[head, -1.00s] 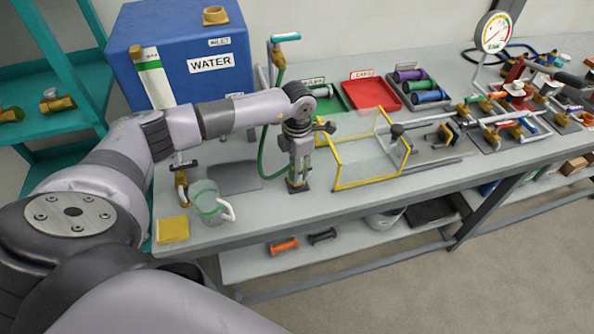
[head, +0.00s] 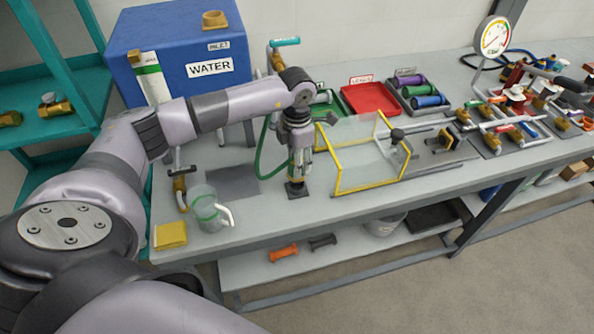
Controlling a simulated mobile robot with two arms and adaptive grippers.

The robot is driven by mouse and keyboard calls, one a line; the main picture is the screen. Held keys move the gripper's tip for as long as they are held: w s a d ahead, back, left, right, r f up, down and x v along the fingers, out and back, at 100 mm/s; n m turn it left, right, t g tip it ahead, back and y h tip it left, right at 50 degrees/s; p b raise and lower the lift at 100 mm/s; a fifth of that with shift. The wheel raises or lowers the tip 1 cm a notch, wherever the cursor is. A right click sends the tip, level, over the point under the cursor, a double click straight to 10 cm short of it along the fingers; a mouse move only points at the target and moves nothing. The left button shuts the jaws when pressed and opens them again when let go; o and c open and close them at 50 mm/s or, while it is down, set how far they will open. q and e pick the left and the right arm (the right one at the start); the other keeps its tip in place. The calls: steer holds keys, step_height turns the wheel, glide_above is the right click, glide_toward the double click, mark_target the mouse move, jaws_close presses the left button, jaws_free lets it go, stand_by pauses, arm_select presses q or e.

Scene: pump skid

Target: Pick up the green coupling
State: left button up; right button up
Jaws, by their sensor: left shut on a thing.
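My left gripper (head: 299,162) points straight down over the bench, left of the yellow-edged clear guard. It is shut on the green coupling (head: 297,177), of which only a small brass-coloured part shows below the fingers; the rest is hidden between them. A green hose (head: 260,160) curves down from the tap and runs to the gripper. Below is a dark square base (head: 297,189) on the bench. I cannot tell whether the coupling still touches it. My right gripper is not in view.
The clear guard (head: 338,165) stands close on the right. A clear jug (head: 204,208) and a yellow sponge (head: 170,234) are at the left front. The blue water tank (head: 150,35) and red tray (head: 368,98) are behind.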

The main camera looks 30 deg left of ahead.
arm_select(q)
step_height(320, 180, up, 16)
steer(key=b, duration=0.3)
